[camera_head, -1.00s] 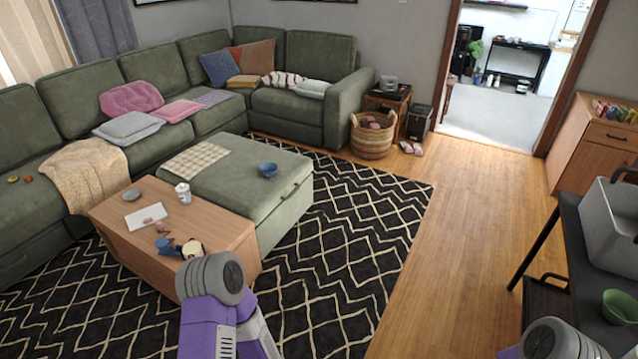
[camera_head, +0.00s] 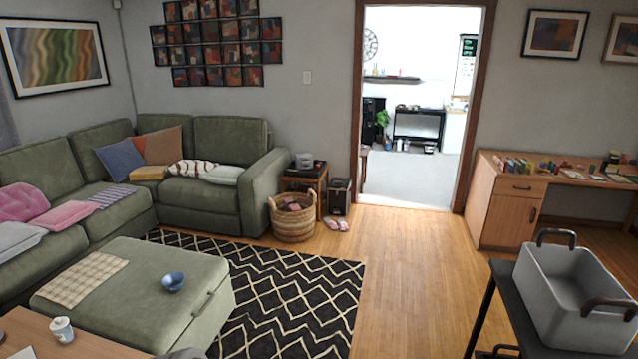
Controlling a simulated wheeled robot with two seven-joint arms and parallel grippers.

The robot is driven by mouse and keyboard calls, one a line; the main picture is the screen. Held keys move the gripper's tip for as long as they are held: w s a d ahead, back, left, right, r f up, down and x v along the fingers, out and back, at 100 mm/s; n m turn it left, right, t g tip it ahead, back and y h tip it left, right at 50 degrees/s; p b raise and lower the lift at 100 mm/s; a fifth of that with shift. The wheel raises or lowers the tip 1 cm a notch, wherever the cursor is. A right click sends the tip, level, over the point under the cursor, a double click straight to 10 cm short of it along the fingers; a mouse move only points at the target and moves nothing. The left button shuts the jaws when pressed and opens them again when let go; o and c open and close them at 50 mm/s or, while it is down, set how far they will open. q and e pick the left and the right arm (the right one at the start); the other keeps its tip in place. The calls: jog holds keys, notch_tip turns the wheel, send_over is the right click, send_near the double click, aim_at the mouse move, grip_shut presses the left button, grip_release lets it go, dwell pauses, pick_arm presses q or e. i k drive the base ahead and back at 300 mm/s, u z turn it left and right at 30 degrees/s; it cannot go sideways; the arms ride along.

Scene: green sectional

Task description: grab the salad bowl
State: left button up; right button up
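A small blue bowl (camera_head: 173,282) stands upright near the middle of the green ottoman (camera_head: 135,305), to the right of a checked cloth. It is the only bowl I can make out now, and I cannot tell whether it is the salad bowl. Neither of my grippers is in view. A grey rounded piece at the bottom edge, left of centre, looks like part of my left arm.
A wooden coffee table (camera_head: 75,345) with a white cup (camera_head: 62,329) is at bottom left. A black table (camera_head: 507,283) bearing a grey bin (camera_head: 575,318) is at bottom right. Wooden floor (camera_head: 400,270) is clear between the patterned rug (camera_head: 290,300) and the black table.

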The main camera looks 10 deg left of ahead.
aim_at(174, 281)
jog(key=u, duration=0.1)
jog(key=i, duration=2)
jog(key=u, duration=1.25)
jog(key=i, duration=1.25)
jog(key=u, duration=1.65)
jog(key=i, duration=0.4)
jog(key=u, duration=0.25)
